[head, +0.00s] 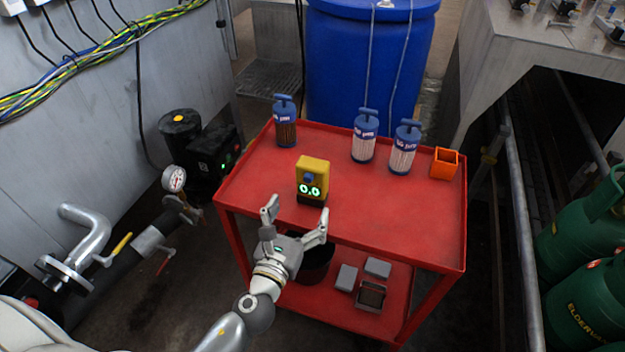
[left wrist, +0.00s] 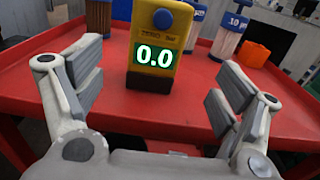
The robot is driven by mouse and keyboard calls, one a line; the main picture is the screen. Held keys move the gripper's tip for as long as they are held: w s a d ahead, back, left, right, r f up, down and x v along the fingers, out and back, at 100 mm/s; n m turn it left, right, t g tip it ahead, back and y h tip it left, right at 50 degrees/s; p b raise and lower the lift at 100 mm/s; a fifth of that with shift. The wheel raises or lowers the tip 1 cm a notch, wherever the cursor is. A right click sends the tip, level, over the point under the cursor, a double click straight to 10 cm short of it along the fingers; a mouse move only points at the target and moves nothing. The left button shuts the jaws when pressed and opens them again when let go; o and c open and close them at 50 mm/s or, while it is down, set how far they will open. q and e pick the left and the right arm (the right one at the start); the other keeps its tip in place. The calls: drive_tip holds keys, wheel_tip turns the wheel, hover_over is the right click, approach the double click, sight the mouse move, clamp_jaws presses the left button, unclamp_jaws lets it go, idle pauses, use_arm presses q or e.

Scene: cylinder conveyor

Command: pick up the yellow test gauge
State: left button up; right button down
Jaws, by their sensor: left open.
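The yellow test gauge (head: 312,177) stands upright on the red cart's top, near its front left part. It has a blue knob, a dark base and a lit green display. In the left wrist view the gauge (left wrist: 157,45) shows "0.0" and stands beyond and between the fingers, with its top cut off. My left gripper (head: 295,217) is open and empty at the cart's front edge, just short of the gauge. Its two fingers also show apart in the left wrist view (left wrist: 158,90). My right gripper is not in view.
The red cart (head: 400,226) holds a brown-filled blue-capped cartridge (head: 286,133), two pale ones (head: 364,145) (head: 403,158) and an orange open box (head: 444,163) behind the gauge. The cart's front right top is clear. A blue barrel (head: 365,65) stands behind; green cylinders (head: 585,245) stand right.

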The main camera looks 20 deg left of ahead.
sight(310, 184)
use_arm(q)
drive_tip(key=w+p, duration=0.1)
drive_tip(key=w, duration=0.9)
drive_tip(key=shift+w, duration=0.2)
drive_tip(key=c, duration=1.2)
drive_tip(key=shift+r, duration=0.1)
drive_tip(key=shift+c, duration=0.5)
drive_tip(key=shift+r, duration=0.1)
